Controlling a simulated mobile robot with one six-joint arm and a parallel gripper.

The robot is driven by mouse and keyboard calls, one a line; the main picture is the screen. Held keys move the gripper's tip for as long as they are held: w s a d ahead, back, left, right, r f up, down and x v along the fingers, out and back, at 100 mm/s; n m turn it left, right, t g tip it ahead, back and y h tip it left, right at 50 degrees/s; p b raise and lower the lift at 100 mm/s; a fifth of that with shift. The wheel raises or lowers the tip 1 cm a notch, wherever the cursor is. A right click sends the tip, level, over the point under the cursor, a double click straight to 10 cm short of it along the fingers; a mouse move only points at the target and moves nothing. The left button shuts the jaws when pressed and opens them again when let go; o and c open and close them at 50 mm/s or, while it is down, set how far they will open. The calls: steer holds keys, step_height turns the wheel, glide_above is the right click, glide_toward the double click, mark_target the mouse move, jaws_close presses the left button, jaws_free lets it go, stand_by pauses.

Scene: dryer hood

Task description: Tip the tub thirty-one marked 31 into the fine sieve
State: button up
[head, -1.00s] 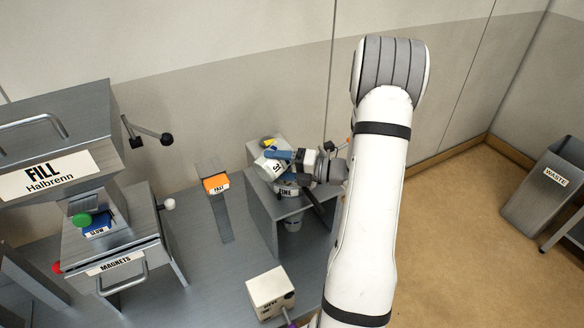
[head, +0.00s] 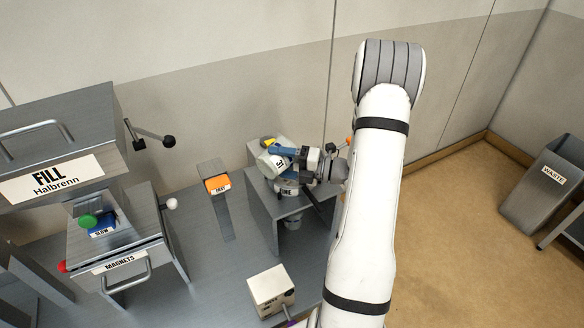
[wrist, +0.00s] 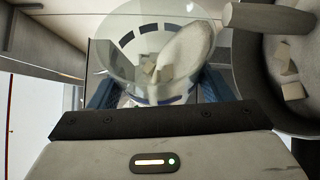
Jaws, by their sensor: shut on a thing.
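My gripper (head: 288,157) is shut on the white tub marked 31 (head: 272,164) and holds it tilted above the stand on the right of the bench. The fine sieve (head: 287,189), its label partly covered, sits just below the tub. In the wrist view the tub (wrist: 150,84) is between the blue fingers, with a clear rim. Pale material and tan lumps show in it. A grey round pan at the right, seemingly the sieve (wrist: 262,70), holds several pale lumps beside the tub. Whether material is falling cannot be told.
The FILL hopper (head: 60,150) and MAGNETS drawer (head: 118,262) stand at the left. An orange FAST button (head: 217,184) is left of the stand (head: 262,215). A small cream box (head: 271,288) is in front. The WASTE bin (head: 548,190) is far right.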

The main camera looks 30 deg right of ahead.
steer(key=shift+w+d+r+m+t+y+p, duration=0.1)
steer(key=shift+d+r+m+t+y+p, duration=0.3)
steer(key=shift+m+p, duration=0.8)
stand_by(0.4)
steer(key=shift+w+d+r+m+t+y+p, duration=0.15)
steer(key=shift+d+r+m+t, duration=0.15)
steer(key=shift+m, duration=0.3)
steer(key=shift+w+d+r+m+t+y+p, duration=0.1)
steer(key=shift+d+r+m+t+y+p, duration=0.15)
steer(key=shift+m, duration=0.35)
stand_by(1.2)
